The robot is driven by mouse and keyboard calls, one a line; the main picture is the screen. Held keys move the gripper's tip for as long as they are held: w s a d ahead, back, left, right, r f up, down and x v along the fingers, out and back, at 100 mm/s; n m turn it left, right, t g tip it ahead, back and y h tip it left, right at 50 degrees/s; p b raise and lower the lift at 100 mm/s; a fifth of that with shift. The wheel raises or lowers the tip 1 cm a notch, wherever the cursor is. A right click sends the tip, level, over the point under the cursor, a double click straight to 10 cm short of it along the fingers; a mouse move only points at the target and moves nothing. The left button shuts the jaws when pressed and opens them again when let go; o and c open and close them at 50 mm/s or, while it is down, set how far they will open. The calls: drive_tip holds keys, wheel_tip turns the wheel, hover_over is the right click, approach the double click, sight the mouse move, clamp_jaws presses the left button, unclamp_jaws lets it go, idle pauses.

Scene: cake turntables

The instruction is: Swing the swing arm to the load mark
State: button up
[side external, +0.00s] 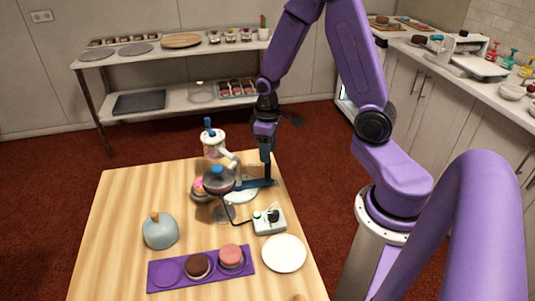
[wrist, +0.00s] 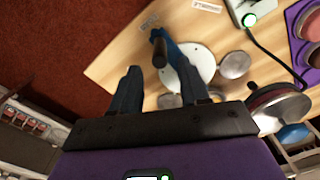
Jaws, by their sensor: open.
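The swing arm (side external: 258,184) is a blue bar low over a white round base (side external: 238,196) near the table's right edge. A dark upright handle (wrist: 158,48) stands at its end. My gripper (side external: 266,154) is above that end, pointing down. In the wrist view my gripper (wrist: 158,76) is open, with the handle appearing between and just beyond the fingertips. Contact cannot be told. Two small labels lie on the table by the base, one beside the handle (wrist: 150,22) and one farther right (wrist: 207,7). I cannot read which is the load mark.
A dark disc with a blue knob (side external: 218,180) and a white dispenser (side external: 212,143) stand left of the handle. A control box (side external: 270,222) with a green light, a white plate (side external: 284,254), a purple tray (side external: 165,272) with cakes and a grey-blue dome (side external: 160,232) are nearer.

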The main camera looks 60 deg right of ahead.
drive_tip(key=shift+r, duration=2.05)
drive_tip(key=s+a+r+n, duration=0.4)
drive_tip(key=s+a, duration=0.2)
drive_tip(key=s, duration=0.4)
drive_tip(key=s+a+r+n, duration=0.4)
drive_tip(key=s+a+n, duration=0.1)
drive_tip(key=s, duration=0.5)
drive_tip(key=shift+a+r, duration=0.3)
drive_tip(key=shift+a, duration=0.6)
